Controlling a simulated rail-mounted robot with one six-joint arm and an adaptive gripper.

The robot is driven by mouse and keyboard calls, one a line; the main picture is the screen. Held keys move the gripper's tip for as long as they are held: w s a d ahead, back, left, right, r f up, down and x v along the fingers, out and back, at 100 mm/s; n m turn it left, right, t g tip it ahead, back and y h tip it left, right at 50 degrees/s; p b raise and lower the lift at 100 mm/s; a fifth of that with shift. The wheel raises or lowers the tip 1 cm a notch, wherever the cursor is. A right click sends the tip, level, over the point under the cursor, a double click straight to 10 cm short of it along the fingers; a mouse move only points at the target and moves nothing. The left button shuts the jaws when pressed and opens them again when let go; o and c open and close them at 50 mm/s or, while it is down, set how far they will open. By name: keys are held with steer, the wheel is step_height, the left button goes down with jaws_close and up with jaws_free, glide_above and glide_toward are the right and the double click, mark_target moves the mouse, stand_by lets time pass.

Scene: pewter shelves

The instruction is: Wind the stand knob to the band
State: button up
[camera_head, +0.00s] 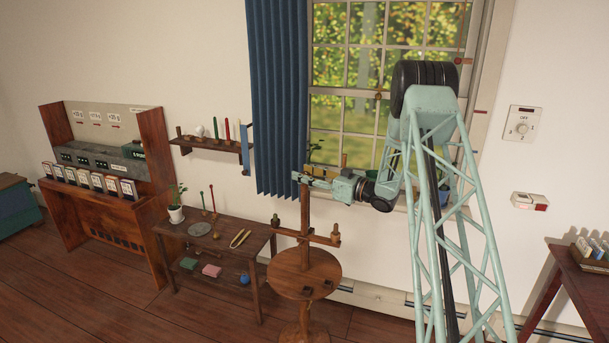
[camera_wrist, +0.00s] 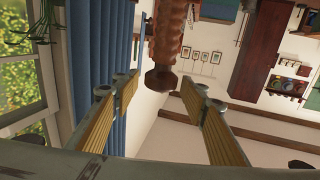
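A wooden stand (camera_head: 304,268) with a round top, a central post and a crossbar stands before the window. My gripper (camera_head: 301,178) is near the top of its post in the head view. In the wrist view a brown, ridged wooden shaft comes down from the top and ends in a rounded wooden knob (camera_wrist: 161,79). The knob shows between the two fingertips of my gripper (camera_wrist: 158,88), with a gap on each side. The fingers are open and hold nothing. I cannot make out a marked band on the stand.
A low wooden table (camera_head: 217,238) with a plant and small items stands left of the stand. A blue curtain (camera_head: 277,95) hangs behind, beside the window. A wall shelf (camera_head: 212,146) holds several upright items. A side table (camera_head: 585,270) is at the far right.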

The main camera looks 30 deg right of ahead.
steer(key=c, duration=0.9)
steer(key=shift+f+m+t+h+b, duration=0.1)
steer(key=shift+m+t+h+b, duration=0.3)
steer(key=shift+m+h+b, duration=0.35)
steer(key=shift+m+t+h+b, duration=0.6)
steer(key=shift+m+h+b, duration=0.4)
steer(key=shift+h, duration=0.75)
steer(key=shift+a+m+h+b, duration=0.1)
steer(key=shift+m+h+b, duration=0.9)
steer(key=shift+h, duration=0.4)
steer(key=shift+m+h+b, duration=0.75)
steer(key=shift+h+b, duration=0.35)
steer(key=shift+h, duration=0.3)
steer(key=shift+m+g+h+b, duration=0.3)
steer(key=shift+m+h+b, duration=0.5)
steer(key=shift+m+h, duration=0.95)
